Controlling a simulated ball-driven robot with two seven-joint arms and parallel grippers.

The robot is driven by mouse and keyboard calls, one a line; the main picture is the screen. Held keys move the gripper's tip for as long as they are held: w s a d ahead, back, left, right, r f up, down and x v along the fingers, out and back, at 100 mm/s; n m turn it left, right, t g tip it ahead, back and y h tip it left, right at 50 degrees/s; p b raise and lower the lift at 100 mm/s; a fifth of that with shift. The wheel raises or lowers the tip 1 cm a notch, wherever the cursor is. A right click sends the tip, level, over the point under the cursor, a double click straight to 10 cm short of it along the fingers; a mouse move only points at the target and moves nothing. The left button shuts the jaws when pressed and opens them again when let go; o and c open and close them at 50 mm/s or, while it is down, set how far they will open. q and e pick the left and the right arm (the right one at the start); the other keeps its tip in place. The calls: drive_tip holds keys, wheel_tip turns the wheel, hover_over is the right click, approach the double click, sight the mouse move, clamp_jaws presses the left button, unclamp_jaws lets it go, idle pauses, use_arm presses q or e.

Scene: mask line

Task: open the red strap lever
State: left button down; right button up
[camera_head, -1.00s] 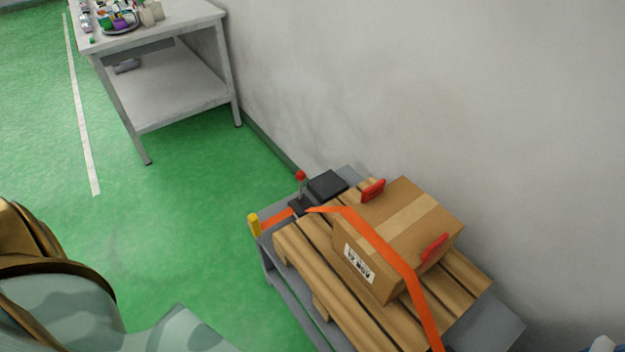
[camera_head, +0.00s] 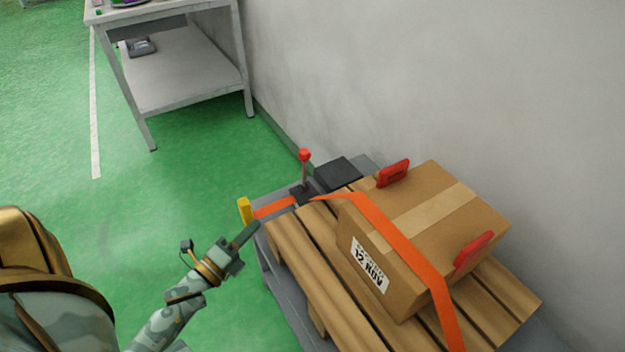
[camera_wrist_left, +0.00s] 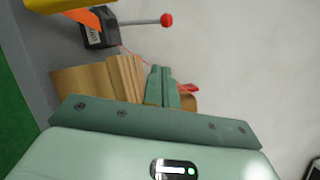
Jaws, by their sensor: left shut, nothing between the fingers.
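The strap lever is a grey rod with a red ball knob (camera_head: 304,155), standing upright from a dark ratchet base at the far left corner of the pallet bench. In the left wrist view the red knob (camera_wrist_left: 167,20) and rod stick out from the dark base (camera_wrist_left: 98,30). The orange strap (camera_head: 395,240) runs from the base over the cardboard box (camera_head: 440,200). My left gripper (camera_head: 247,236) is shut and empty, left of the pallet and in front of the lever, apart from it. Its fingers show in the left wrist view (camera_wrist_left: 161,86). My right gripper is not in view.
A wooden pallet (camera_head: 310,265) lies on the grey bench under the box. A yellow post (camera_head: 245,211) stands at the bench's left corner, close to my left gripper. Red corner guards (camera_head: 393,173) sit on the box. A grey table (camera_head: 185,80) stands behind; green floor is clear at left.

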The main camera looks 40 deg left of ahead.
sight(305, 171)
use_arm(q)
drive_tip(key=shift+r, duration=0.35)
